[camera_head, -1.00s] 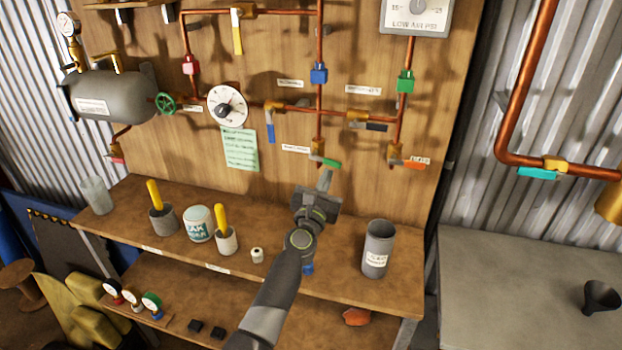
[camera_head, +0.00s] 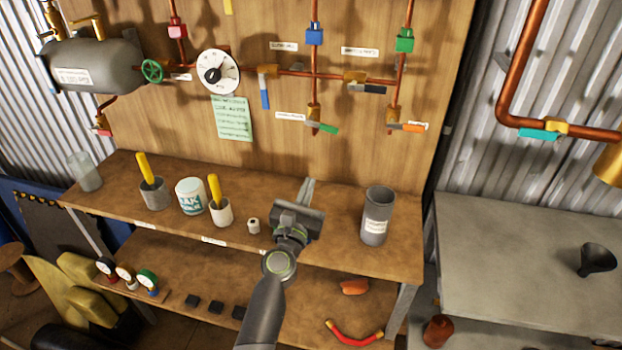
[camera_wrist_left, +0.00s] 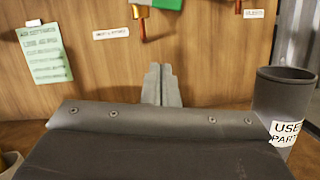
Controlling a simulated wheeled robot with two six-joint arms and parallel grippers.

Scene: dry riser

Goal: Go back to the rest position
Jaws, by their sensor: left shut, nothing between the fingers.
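My left gripper (camera_head: 306,190) is shut and empty. It is in front of the wooden pipe board (camera_head: 340,150), over the upper shelf (camera_head: 340,245), between the small white roll (camera_head: 253,226) and the grey parts cup (camera_head: 376,215). In the left wrist view its closed fingers (camera_wrist_left: 161,85) point at the board, with the cup (camera_wrist_left: 285,100) to their right. The green-handled valve (camera_head: 318,122) is above the fingertips and apart from them. My right gripper is not in view.
On the upper shelf to the left stand a glass (camera_head: 85,171), a white tub (camera_head: 191,196) and two cups with yellow-handled tools. Gauges (camera_head: 126,277) and a red hose (camera_head: 355,335) lie on the lower shelf. A grey table (camera_head: 510,260) with a black funnel (camera_head: 597,260) is at right.

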